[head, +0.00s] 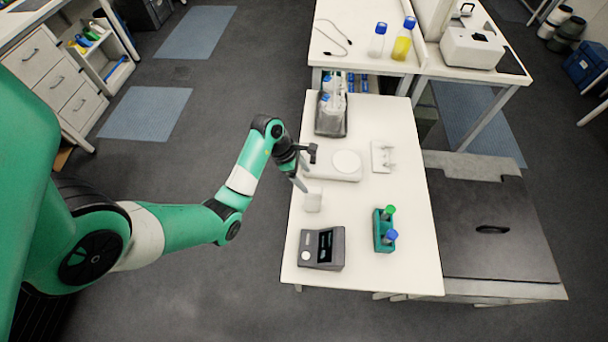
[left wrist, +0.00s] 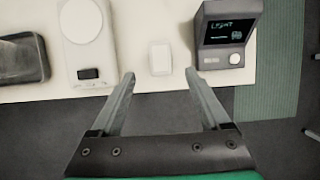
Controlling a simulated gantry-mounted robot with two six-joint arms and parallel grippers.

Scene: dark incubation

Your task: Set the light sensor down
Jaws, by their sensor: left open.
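A dark grey meter (head: 322,248) with a screen and a pale round knob stands at the table's near left. In the left wrist view its screen (left wrist: 228,33) reads "LIGHT". A small white block (head: 313,202), which looks like the light sensor, sits on the white table (head: 355,215) just behind the meter. It also shows in the left wrist view (left wrist: 160,58). My left gripper (head: 306,170) is open and empty, its fingers apart near the table's left edge. In the left wrist view the block lies beyond the gap between the fingertips (left wrist: 160,75). My right gripper is not in view.
A white device with a round plate (head: 345,163) stands behind the block. A dark tray (head: 331,130) with bottles is at the back left. A green rack (head: 383,243) with capped tubes and a white stand (head: 382,157) are to the right. The table's middle is clear.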

